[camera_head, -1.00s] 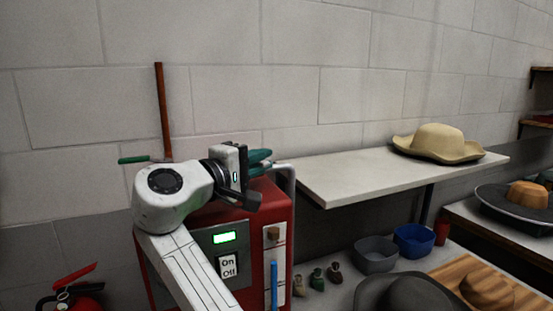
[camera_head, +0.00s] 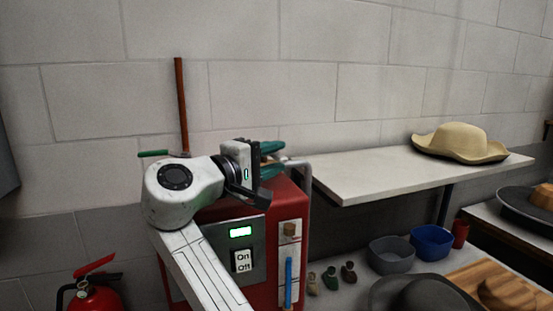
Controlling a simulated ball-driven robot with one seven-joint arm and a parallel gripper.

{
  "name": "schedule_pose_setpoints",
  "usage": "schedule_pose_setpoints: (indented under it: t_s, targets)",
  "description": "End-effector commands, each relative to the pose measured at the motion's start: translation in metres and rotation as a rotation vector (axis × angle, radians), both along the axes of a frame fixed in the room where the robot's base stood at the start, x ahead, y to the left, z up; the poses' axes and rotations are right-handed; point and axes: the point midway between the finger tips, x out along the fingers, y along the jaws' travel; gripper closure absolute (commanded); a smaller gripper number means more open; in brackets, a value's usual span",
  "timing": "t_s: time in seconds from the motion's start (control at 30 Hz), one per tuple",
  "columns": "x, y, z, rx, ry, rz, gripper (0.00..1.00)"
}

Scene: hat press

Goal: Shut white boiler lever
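The red boiler (camera_head: 262,262) stands at the lower middle, with a lit green display and an On/Off plate on its grey front panel. A pale grey bent bar (camera_head: 307,185) rises at its top right corner. I cannot tell whether this bar is the white lever; no other clearly white lever shows. My arm hides part of the boiler's left side.
A brown upright pipe (camera_head: 181,105) with a green handle (camera_head: 153,153) stands behind my arm. A white shelf (camera_head: 390,175) with a straw hat (camera_head: 460,142) is at right. A blue bowl (camera_head: 432,243) and grey bowl (camera_head: 391,256) sit below. A fire extinguisher (camera_head: 94,298) is lower left.

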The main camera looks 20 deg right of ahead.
Motion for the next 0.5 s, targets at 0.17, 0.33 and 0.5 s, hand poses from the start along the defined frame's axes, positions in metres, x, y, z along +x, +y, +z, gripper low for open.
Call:
schedule_pose_setpoints:
  t_s: [0.17, 0.33, 0.5]
  targets:
    - [-0.018, 0.031, -0.003, 0.000, -0.001, 0.005, 0.64]
    - [-0.035, 0.057, -0.003, 0.001, -0.001, 0.003, 0.64]
    - [-0.046, 0.074, -0.002, 0.000, 0.000, 0.002, 0.64]
